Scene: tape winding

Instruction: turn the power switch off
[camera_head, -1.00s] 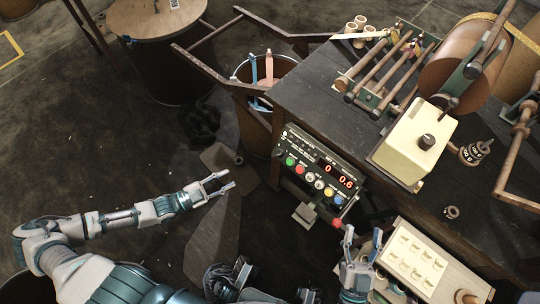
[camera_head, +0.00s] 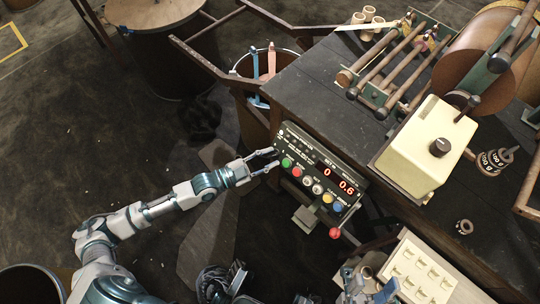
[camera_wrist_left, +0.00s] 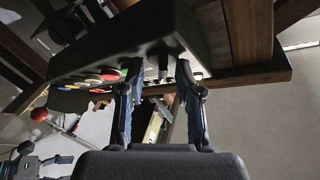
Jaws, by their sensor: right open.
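The black control box (camera_head: 318,172) hangs at the near edge of the workbench. Its red display reads 0 and 0.6, and below it sit green, red, white, yellow and blue buttons. My left gripper (camera_head: 276,157) is at the box's left end, beside the green button, with its fingers apart. In the left wrist view a small dark stem, which looks like the power switch (camera_wrist_left: 163,68), sticks out of the box between the open fingers. Contact cannot be told. In the head view the switch is hidden or too small. My right gripper (camera_head: 369,284) is open at the bottom, partly cut off.
A red-knobbed lever (camera_head: 335,233) hangs below the box, and it also shows in the left wrist view (camera_wrist_left: 39,114). A cream housing (camera_head: 425,145) and rollers stand on the dark workbench (camera_head: 300,95). A bucket (camera_head: 240,70) stands behind the box's left end. Floor at the left is open.

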